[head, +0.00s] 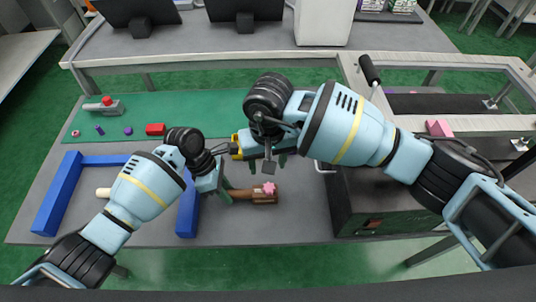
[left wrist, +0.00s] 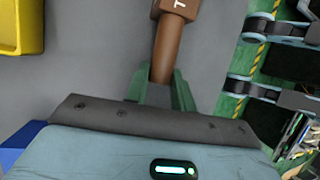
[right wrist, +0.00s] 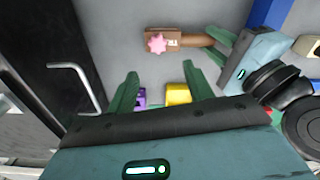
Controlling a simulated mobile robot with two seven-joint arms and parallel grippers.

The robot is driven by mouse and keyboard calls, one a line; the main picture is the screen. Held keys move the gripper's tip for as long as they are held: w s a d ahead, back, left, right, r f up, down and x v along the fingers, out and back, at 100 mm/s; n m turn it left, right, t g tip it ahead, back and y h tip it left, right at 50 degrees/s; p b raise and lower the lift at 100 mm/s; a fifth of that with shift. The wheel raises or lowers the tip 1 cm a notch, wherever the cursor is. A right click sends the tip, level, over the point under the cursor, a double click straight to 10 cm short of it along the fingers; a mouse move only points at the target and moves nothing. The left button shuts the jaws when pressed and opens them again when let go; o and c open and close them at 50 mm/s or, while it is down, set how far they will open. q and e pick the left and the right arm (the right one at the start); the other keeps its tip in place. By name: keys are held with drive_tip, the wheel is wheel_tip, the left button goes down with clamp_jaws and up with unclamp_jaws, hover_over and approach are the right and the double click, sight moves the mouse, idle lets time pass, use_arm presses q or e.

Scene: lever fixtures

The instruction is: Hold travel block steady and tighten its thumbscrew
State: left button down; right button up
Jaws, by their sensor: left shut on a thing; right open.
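The brown travel block (head: 264,197) lies over the grey table, with its handle pointing left. In the left wrist view the block (left wrist: 176,8) shows part of a white letter, and its thumbscrew is out of view. The pink star-shaped thumbscrew (head: 269,187) is on the block; it also shows in the right wrist view (right wrist: 157,43). My left gripper (head: 226,195) is shut on the block's brown handle (left wrist: 165,50). My right gripper (head: 272,163) is open and empty, behind the block in the head view. Its fingers (right wrist: 160,88) are apart from the thumbscrew.
A blue frame (head: 70,180) stands at left. A green mat (head: 190,105) carries a red block (head: 155,129) and small purple parts. A yellow bin (left wrist: 20,25) is near my right gripper. A dark machine (head: 370,215) with a handle bounds the right side.

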sight(269, 187)
drive_tip(key=shift+n, duration=0.5)
drive_tip(key=f, duration=0.9)
drive_tip(key=shift+s+d+f, duration=0.15)
drive_tip(key=shift+s+f, duration=0.05)
drive_tip(key=shift+f, duration=0.2)
drive_tip(key=shift+c, duration=0.4)
drive_tip(key=c, duration=0.9)
drive_tip(key=shift+m, duration=0.3)
